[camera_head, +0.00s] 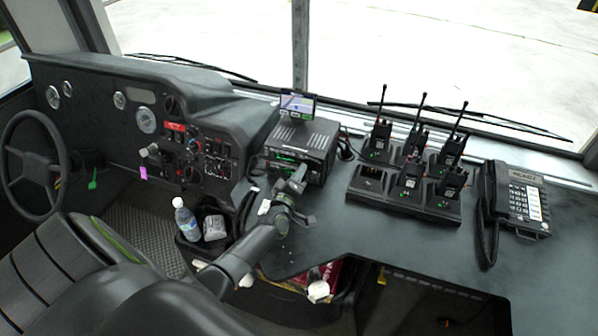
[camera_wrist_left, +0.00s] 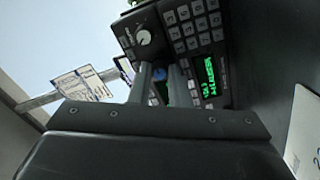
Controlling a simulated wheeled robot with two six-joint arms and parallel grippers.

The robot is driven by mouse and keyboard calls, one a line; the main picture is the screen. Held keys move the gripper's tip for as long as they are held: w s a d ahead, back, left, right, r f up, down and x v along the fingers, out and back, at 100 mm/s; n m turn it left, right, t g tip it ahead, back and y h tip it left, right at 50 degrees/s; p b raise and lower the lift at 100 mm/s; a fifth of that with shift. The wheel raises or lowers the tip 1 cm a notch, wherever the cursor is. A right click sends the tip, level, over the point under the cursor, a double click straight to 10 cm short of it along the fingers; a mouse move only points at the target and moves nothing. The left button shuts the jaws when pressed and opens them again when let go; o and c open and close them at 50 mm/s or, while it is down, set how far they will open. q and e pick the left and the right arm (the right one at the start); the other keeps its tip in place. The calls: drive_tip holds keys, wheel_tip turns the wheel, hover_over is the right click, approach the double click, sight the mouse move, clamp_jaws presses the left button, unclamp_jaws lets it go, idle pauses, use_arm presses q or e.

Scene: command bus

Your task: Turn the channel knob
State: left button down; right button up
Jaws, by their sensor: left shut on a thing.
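The black radio set (camera_head: 300,146) with green displays stands on the dashboard, and its front is close in the left wrist view (camera_wrist_left: 226,60), with a keypad and a green display. A round knob with a white face (camera_wrist_left: 145,37) is clear of the fingers. My left gripper (camera_head: 299,178) reaches the radio's front; its fingers (camera_wrist_left: 160,85) are against the panel in the left wrist view. They are closed around a small knob-like part with blue (camera_wrist_left: 158,74), apparently the channel knob. The fingers hide most of it, and its label cannot be read. My right gripper is not in view.
A small screen (camera_head: 297,104) sits above the radio. A charger rack (camera_head: 405,203) with several handheld radios and a desk phone (camera_head: 520,200) stand to the right. The steering wheel (camera_head: 30,165) is at left. The desk between radio and rack is clear.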

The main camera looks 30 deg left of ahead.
use_arm(q)
drive_tip(key=shift+m, duration=0.6)
drive_tip(key=shift+f, duration=0.1)
drive_tip(key=c, duration=1.6)
unclamp_jaws()
drive_tip(key=shift+s, duration=0.15)
drive_tip(key=shift+s+d, duration=0.1)
drive_tip(key=shift+s, duration=0.2)
drive_tip(key=b+v, duration=0.1)
drive_tip(key=v, duration=1.4)
drive_tip(key=shift+s, duration=0.1)
drive_tip(key=shift+s+d, duration=0.2)
drive_tip(key=shift+s, duration=0.5)
